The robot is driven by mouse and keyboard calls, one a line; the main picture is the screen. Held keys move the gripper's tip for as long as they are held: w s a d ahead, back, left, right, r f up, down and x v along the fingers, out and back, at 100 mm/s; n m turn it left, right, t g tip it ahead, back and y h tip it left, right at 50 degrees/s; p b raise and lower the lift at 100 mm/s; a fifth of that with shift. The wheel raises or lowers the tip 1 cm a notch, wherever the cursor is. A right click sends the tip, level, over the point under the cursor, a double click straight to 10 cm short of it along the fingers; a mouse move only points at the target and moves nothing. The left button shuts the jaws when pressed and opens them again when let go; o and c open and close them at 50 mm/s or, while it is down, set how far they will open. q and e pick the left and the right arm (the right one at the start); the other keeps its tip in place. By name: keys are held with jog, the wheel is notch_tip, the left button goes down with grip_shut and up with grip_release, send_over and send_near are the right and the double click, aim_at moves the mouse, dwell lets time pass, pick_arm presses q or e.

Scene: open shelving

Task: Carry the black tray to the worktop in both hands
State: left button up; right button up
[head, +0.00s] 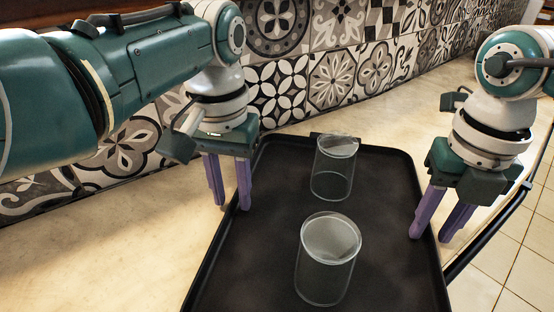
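The black tray (285,262) lies flat on or just over the pale worktop (120,240); I cannot tell whether its underside touches. Two clear glasses are upright on it, a far one (333,172) and a near one (326,268). My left gripper (232,207) points down at the tray's left rim, one purple finger outside and one inside, spread apart. My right gripper (430,238) points down at the right rim in the same way, its fingers also apart. The tray's near edge is cut off by the frame.
A patterned tile wall (330,75) runs along the back of the worktop. Bare worktop shows to the left of the tray and behind it. The worktop's dark edge (480,245) is close to the tray's right side, with the tiled floor (515,255) beyond.

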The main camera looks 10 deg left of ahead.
jog(key=shift+r, duration=0.5)
pick_arm(q)
notch_tip(320, 180, up, 12)
pick_arm(e)
notch_tip(320, 180, up, 11)
dwell(0.5)
